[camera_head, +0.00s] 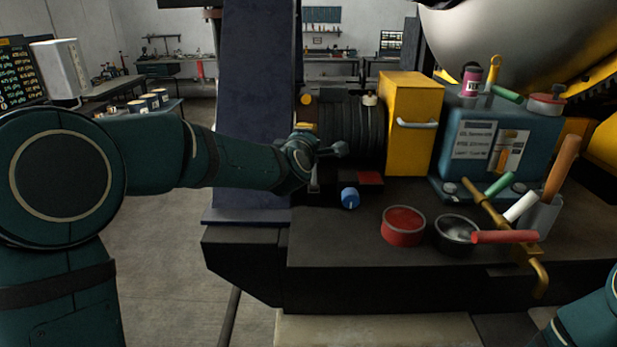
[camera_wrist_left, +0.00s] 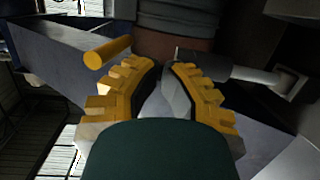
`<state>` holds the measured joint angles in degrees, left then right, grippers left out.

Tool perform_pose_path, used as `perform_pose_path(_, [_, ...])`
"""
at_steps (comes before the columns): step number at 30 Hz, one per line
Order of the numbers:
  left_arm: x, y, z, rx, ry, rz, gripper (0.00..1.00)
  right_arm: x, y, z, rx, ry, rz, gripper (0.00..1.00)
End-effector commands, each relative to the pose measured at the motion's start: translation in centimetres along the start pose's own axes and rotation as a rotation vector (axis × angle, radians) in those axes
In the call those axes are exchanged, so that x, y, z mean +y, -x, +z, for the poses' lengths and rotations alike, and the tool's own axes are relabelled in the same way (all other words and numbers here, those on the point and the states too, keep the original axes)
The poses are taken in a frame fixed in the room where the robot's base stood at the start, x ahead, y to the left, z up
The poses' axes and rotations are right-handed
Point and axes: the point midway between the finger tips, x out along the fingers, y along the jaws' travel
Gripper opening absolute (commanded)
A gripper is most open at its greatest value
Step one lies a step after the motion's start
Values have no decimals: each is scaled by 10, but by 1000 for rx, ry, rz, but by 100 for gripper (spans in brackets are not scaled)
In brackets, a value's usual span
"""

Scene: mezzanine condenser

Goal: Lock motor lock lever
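My left arm reaches in from the left in the head view, and its gripper (camera_head: 318,160) is at the left end of the black ribbed motor (camera_head: 350,125). In the left wrist view, the yellow-padded fingers of the left gripper (camera_wrist_left: 166,66) stand apart with a gap between them. A dark grey bar with a paler end (camera_wrist_left: 235,72), possibly the lock lever, lies just beyond and to the right of the fingertips. I cannot tell whether they touch. A yellow cylinder (camera_wrist_left: 108,52) is left of the fingers. My right gripper is out of view.
A yellow box (camera_head: 412,125) with a grey handle stands right of the motor. A blue knob (camera_head: 349,198), red tin (camera_head: 403,226), metal bowl (camera_head: 456,234) and blue tank (camera_head: 500,140) are on the dark bench (camera_head: 340,250). A dark blue column (camera_head: 255,80) stands behind my left arm.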

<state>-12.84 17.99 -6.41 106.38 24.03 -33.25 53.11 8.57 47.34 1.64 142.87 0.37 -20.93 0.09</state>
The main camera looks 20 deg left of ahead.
Motion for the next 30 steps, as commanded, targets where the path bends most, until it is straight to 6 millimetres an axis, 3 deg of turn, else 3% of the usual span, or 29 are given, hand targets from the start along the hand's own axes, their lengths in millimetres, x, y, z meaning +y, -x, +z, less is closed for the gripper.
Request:
perform_pose_path(5, [5, -15, -2, -1, 22, -102, 0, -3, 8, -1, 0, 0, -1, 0])
perform_pose_path(12, [2, -28, -6, 1, 21, -99, 0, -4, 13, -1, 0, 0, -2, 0])
perform_pose_path(30, [1, -33, -9, 6, 19, -96, 0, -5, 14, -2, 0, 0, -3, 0])
